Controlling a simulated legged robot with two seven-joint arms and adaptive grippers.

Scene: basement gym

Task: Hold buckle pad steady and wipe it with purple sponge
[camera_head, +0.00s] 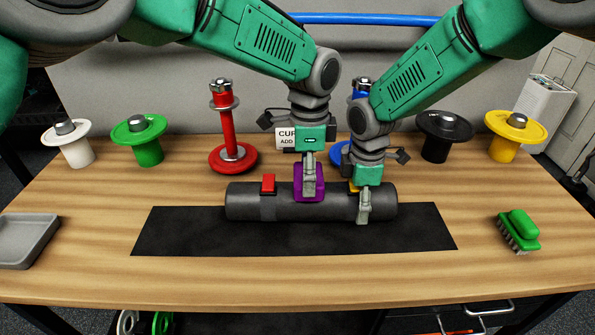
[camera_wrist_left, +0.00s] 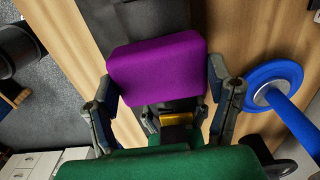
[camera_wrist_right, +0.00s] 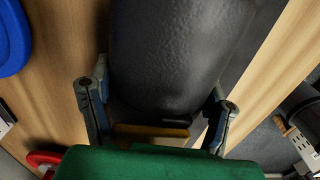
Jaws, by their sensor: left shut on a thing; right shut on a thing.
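The buckle pad (camera_head: 283,207) is a black padded cylinder lying crosswise on a black mat (camera_head: 200,233). A red buckle (camera_head: 268,184) sits on its left part and a small yellow patch shows by my right gripper. My left gripper (camera_head: 309,180) is shut on the purple sponge (camera_head: 309,193), which is at the top of the pad near its middle; the sponge also fills the jaws in the left wrist view (camera_wrist_left: 157,68). My right gripper (camera_head: 364,205) is shut on the pad's right part, seen between its fingers in the right wrist view (camera_wrist_right: 175,55). Whether the sponge presses the pad is hard to tell.
A green brush (camera_head: 519,230) lies at the right and a grey tray (camera_head: 25,240) at the left edge. Several coloured spools, including a red stand (camera_head: 232,157) and a yellow one (camera_head: 507,137), line the back. The wood in front is clear.

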